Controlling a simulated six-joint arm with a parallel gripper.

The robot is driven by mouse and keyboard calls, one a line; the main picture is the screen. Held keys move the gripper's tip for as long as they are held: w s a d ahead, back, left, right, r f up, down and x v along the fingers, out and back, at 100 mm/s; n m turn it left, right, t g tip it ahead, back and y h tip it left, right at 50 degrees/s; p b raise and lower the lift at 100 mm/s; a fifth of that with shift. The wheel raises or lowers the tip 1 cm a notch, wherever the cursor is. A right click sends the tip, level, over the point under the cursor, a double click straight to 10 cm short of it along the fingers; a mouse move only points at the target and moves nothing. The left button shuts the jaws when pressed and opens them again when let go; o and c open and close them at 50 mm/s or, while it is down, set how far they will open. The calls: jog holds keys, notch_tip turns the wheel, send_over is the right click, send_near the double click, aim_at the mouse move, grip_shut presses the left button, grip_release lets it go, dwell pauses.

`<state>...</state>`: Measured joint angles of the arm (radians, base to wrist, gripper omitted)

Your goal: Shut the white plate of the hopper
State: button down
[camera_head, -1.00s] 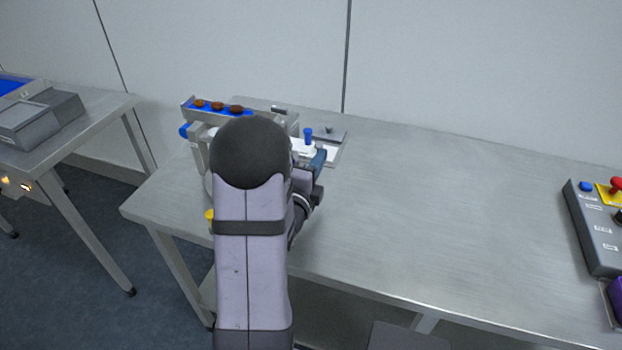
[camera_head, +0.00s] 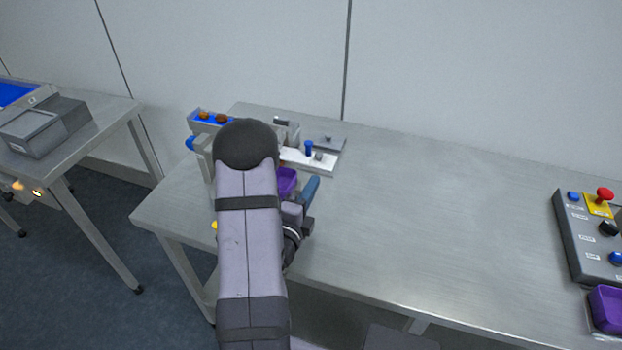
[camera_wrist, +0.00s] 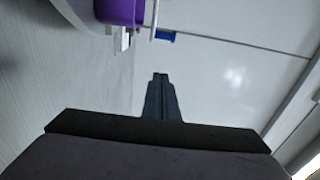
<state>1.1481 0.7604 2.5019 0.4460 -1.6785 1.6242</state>
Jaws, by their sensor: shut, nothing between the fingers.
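The white plate (camera_head: 322,164) lies flat at the right side of the hopper assembly, with an upright blue knob (camera_head: 308,148) on it. My arm hides much of the hopper and the plate's left end. My gripper (camera_head: 313,187) is shut and empty, in front of the plate and apart from it. In the wrist view the shut fingertips (camera_wrist: 160,76) point at open space. A blue part (camera_wrist: 165,36) shows beyond them there; I cannot tell whether it is the knob.
A purple tray (camera_head: 287,180) sits close to the left of my gripper and at the top of the wrist view (camera_wrist: 120,10). Dates lie in a blue channel (camera_head: 224,121) behind my arm. A control box (camera_head: 580,240) stands far right. The middle of the table is clear.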

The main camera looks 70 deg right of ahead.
jog(key=shift+a+r+p, duration=0.1)
jog(key=shift+a+p, duration=0.2)
jog(key=shift+p, duration=0.3)
jog(key=shift+s, duration=0.1)
